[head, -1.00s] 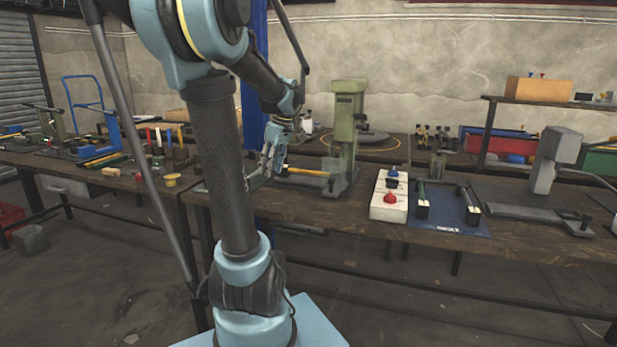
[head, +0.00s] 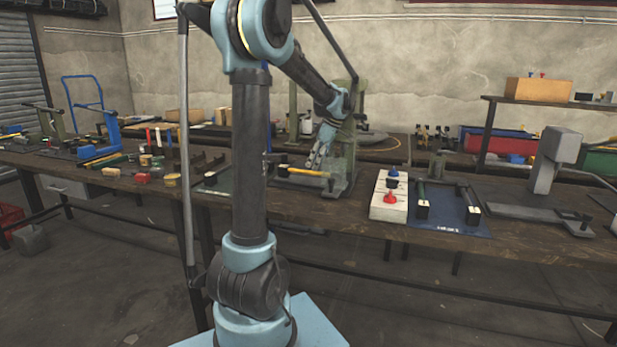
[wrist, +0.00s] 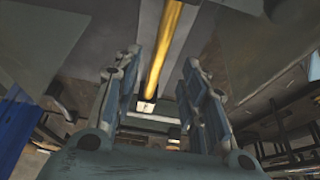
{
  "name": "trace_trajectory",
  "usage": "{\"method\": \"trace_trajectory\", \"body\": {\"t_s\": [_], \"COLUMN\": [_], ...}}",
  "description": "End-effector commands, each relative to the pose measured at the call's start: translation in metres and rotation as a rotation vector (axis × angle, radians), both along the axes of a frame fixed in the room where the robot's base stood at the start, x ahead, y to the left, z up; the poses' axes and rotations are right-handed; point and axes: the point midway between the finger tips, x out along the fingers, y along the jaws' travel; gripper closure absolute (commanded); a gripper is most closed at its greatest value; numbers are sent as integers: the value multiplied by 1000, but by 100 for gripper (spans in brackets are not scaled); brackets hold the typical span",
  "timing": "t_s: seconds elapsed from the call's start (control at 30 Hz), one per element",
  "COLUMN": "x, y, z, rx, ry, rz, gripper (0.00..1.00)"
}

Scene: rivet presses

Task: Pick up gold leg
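The gold leg (head: 300,171) is a thin yellow-gold rod lying level at the base of the green press, in the middle of the bench. In the wrist view the gold leg (wrist: 163,50) runs lengthwise through the gap between the fingers, with a pale end piece at its lower end. My gripper (head: 316,163) points down just above the rod in the head view. In the wrist view my gripper (wrist: 162,72) is open, with a finger on each side of the rod and no visible contact. I cannot tell how much height separates them.
The green press (head: 347,150) stands right behind my gripper, partly hidden by my arm. A white control box (head: 388,200) with red and blue buttons sits to the right, beside a blue mat (head: 450,222) with dark bars. A grey press (head: 550,165) stands farther right.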

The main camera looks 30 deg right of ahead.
Motion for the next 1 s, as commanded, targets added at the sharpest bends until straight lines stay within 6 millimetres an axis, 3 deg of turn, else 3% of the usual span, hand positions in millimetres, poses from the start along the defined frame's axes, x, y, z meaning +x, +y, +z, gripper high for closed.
{"method": "trace_trajectory", "body": {"t_s": [0.33,0.67,0.83,1.0], "x": [16,17,17,17], "y": [9,10,10,10], "z": [-39,-44,-44,-44], "rx": [0,0,0,0], "ry": [0,0,0,0], "rz": [0,0,0,0], "gripper": [61,61,99,100]}}
